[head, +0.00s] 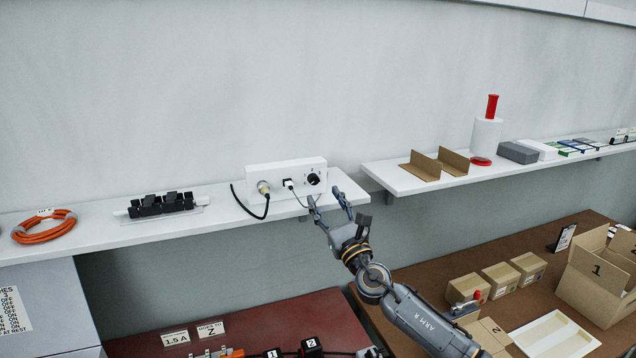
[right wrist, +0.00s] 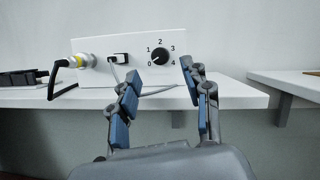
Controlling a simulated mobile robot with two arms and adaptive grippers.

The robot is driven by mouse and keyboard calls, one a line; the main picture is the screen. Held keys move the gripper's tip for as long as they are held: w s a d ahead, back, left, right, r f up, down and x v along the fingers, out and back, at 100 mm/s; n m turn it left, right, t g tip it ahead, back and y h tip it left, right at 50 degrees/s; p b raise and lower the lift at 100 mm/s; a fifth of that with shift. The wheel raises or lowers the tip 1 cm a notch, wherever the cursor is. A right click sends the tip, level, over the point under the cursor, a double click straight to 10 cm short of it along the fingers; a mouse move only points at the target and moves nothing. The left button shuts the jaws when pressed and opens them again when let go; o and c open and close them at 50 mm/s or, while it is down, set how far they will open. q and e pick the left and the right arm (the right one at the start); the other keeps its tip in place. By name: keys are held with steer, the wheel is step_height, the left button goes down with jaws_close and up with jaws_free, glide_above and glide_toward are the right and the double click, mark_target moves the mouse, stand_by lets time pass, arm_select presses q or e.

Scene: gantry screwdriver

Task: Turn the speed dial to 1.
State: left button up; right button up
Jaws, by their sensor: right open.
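The speed dial (head: 313,179) is a black round knob on the right end of a white control box (head: 262,176) on the wall shelf. In the right wrist view the dial (right wrist: 160,55) has the numbers 0 to 4 around it, and its light pointer mark seems to face 0 at lower left. My right gripper (head: 331,196) is open and empty, just in front of and below the dial. In the right wrist view its blue-padded fingers (right wrist: 161,70) stand either side of the dial, apart from it. My left gripper is not in view.
A black cable with a yellow connector (head: 263,187) and a white plug (head: 288,183) sit left of the dial. The white shelf (head: 215,222) runs below the box. A second shelf (head: 405,184) with brown brackets stands to the right, across a gap.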

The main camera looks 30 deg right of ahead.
mark_target(315, 181)
steer(key=x, duration=0.5)
steer(key=shift+p, duration=0.3)
steer(key=shift+s, duration=0.1)
steer(key=shift+a, duration=0.1)
jaws_close()
